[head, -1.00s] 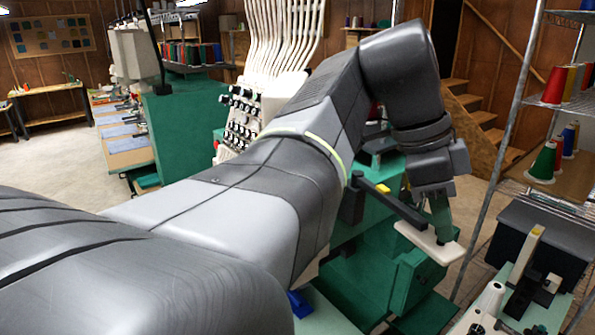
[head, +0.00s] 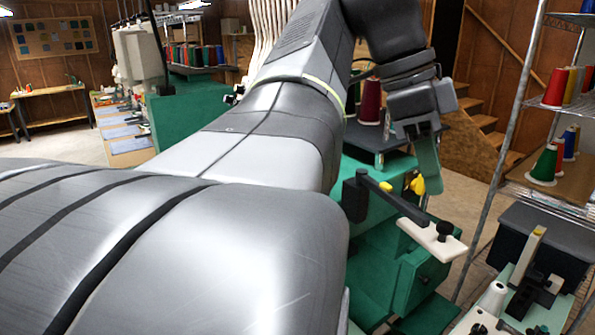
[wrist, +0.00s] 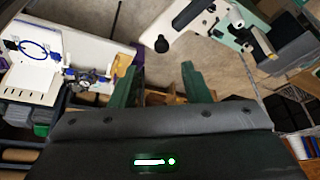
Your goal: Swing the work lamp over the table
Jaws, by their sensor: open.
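The work lamp's white bar-shaped head (head: 428,238), with a black knob (head: 444,231), hangs on a dark jointed arm (head: 388,198) at the right of the head view. I take the white bar with a black knob (wrist: 185,25) at the top of the wrist view to be the same lamp head. My gripper (head: 427,185) is above the lamp head and apart from it. In the wrist view its two green fingers (wrist: 160,82) are spread with nothing between them. Which table is meant is unclear.
A green machine stand (head: 400,270) is below the lamp. A wire shelf (head: 535,110) with thread cones stands at right. A dark box (head: 545,245) and a small machine (head: 535,285) are at lower right. Open floor (head: 45,140) lies at left.

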